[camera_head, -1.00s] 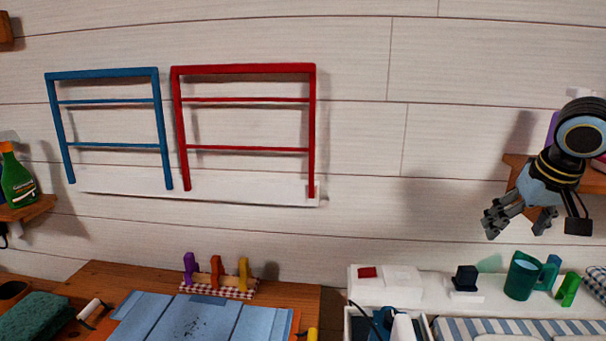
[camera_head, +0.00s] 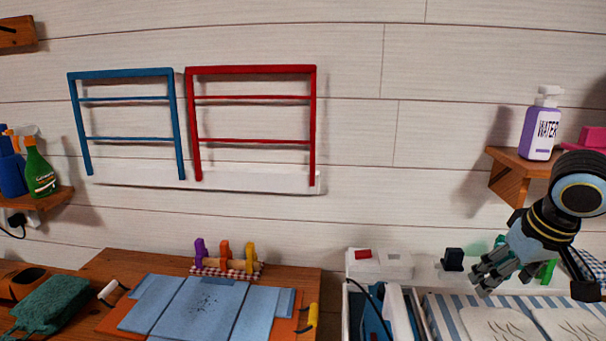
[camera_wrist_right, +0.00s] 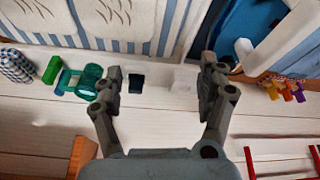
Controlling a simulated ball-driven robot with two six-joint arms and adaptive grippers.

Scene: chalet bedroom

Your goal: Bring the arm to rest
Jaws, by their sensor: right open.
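My right gripper (camera_head: 503,277) is at the lower right of the head view, in front of the white ledge, and its arm comes in from the right edge. Its fingers are spread and nothing is between them. In the right wrist view the open gripper (camera_wrist_right: 160,88) shows both fingers apart. In the head view the gripper hides most of the cup. My left gripper is not in view.
Striped bedding (camera_head: 450,316) lies below. Blue (camera_head: 126,138) and red racks (camera_head: 254,142) hang on the wall, which is clear between.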

